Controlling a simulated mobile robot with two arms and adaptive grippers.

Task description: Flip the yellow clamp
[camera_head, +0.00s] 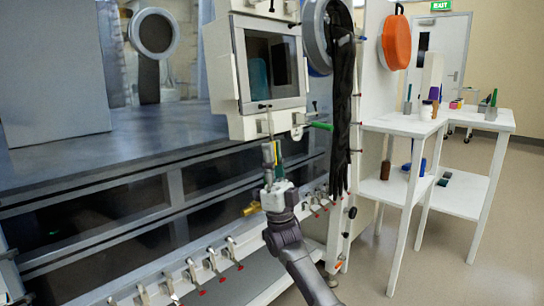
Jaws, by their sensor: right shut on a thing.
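My right gripper (273,156) points upward in front of the glovebox, just below its square door. It is shut on a slim thing at its fingertips, which is too small to identify. A small yellow, brass-like piece (250,209) shows low and just left of my right wrist. I cannot tell if it is the yellow clamp; it stands apart from the fingertips. A row of metal toggle clamps with red tips (212,260) runs along the white rail below. My arm hides part of that row. My left gripper is not in view.
The white-framed door (242,84) and a green handle (321,126) are close above the gripper. A long black glove (341,110) hangs to the right. White shelves (402,124) with small items stand further right. The floor at right is clear.

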